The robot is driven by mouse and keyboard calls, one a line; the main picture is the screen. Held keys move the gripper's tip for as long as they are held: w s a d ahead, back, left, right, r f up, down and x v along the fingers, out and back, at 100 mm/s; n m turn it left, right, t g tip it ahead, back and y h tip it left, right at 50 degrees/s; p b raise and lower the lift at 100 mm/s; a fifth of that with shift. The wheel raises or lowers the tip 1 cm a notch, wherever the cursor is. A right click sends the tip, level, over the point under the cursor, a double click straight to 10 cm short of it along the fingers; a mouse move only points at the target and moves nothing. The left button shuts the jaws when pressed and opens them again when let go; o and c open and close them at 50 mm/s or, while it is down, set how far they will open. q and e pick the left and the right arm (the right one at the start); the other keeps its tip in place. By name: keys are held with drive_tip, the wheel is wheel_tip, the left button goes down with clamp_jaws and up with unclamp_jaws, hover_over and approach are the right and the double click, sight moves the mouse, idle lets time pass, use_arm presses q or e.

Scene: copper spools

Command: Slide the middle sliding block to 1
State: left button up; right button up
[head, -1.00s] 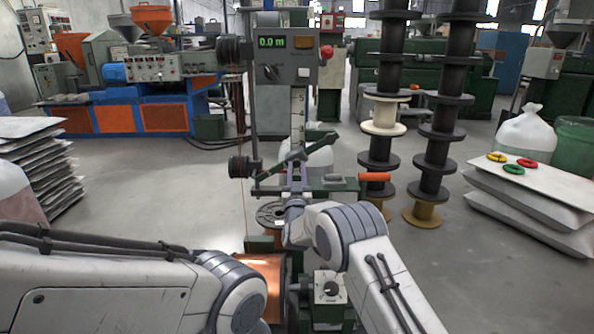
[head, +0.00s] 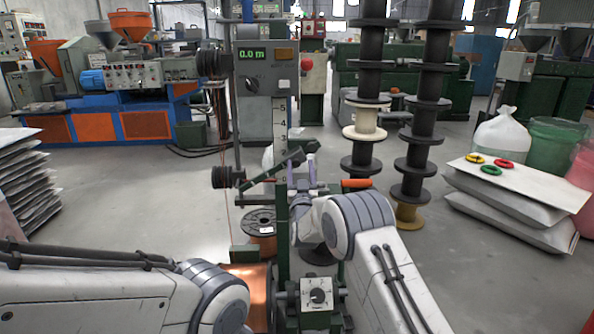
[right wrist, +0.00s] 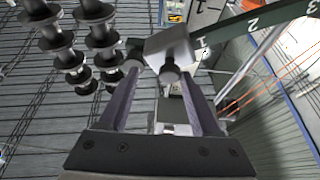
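The machine's tilted green bar (head: 268,171) shows in front of its column. In the right wrist view the same kind of bar (right wrist: 265,22) carries white marks 1, 2 and 3. A grey sliding block (right wrist: 170,46) sits on it beside the 1, with a round knob (right wrist: 170,73) facing me. My right gripper (head: 301,172) is up against the bar's right part. In the wrist view its purple fingers (right wrist: 158,75) stand apart, with the knob between their tips, closer to the right finger. Whether a finger touches it cannot be told. My left gripper is hidden or out of frame.
A control box (head: 265,70) reading 0.0 m tops the column. An orange handle (head: 356,183) juts out to the right of my gripper. A copper spool (head: 262,228) stands below the bar. Stacks of black spools (head: 416,145) rise at the right. Open floor lies left.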

drive_tip(key=shift+a+f, duration=0.1)
drive_tip(key=shift+a, duration=0.25)
drive_tip(key=shift+s+f, duration=0.1)
drive_tip(key=shift+s, duration=0.1)
drive_tip(key=p+v, duration=0.2)
drive_tip(key=v, duration=0.8)
drive_tip(key=shift+d+p, duration=0.2)
drive_tip(key=shift+p, duration=0.2)
